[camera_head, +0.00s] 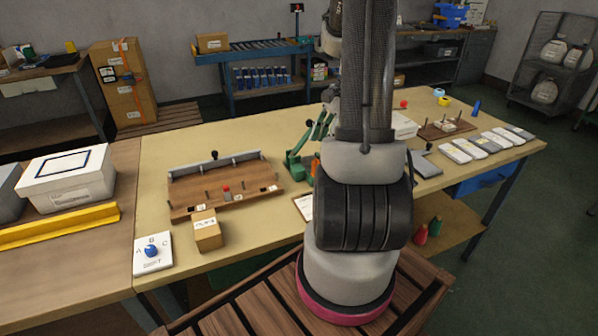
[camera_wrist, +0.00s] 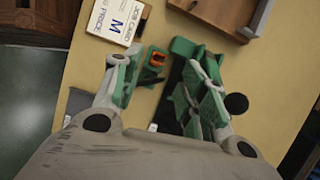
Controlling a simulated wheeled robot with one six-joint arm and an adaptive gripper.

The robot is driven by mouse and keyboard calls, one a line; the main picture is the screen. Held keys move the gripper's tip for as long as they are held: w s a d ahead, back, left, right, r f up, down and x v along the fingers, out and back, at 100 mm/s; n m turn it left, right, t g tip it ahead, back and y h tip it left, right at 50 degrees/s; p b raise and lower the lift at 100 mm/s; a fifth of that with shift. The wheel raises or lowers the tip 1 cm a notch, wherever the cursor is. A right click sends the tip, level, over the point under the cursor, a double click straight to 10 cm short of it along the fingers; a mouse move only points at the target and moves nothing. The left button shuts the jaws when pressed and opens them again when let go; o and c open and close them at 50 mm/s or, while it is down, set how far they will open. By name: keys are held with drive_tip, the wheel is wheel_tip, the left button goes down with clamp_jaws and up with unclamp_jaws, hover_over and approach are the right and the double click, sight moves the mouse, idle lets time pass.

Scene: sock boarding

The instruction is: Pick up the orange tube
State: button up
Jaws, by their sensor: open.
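A small orange piece, which looks like the orange tube (camera_wrist: 157,60), sits in or against a dark green holder (camera_wrist: 150,72) in the wrist view. A bit of orange also shows beside the green fixture in the head view (camera_head: 315,167), partly hidden by my arm. My gripper (camera_wrist: 162,65) is open, with green-padded fingers spread to the left and right of the orange piece. Nothing is between its pads that I can see held. Whether the fingers are level with the piece or above it I cannot tell.
A green fixture (camera_wrist: 182,47) with a dark base stands close to the right finger. A job card (camera_wrist: 117,20) lies near the left finger. A wooden rack (camera_head: 225,187) with pegs and a small carton (camera_head: 207,231) stand left on the table.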

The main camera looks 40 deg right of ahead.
sight(316, 160)
drive_tip(key=shift+m, duration=0.6)
drive_tip(key=x, duration=0.8)
drive_tip(key=shift+d, duration=0.1)
clamp_jaws()
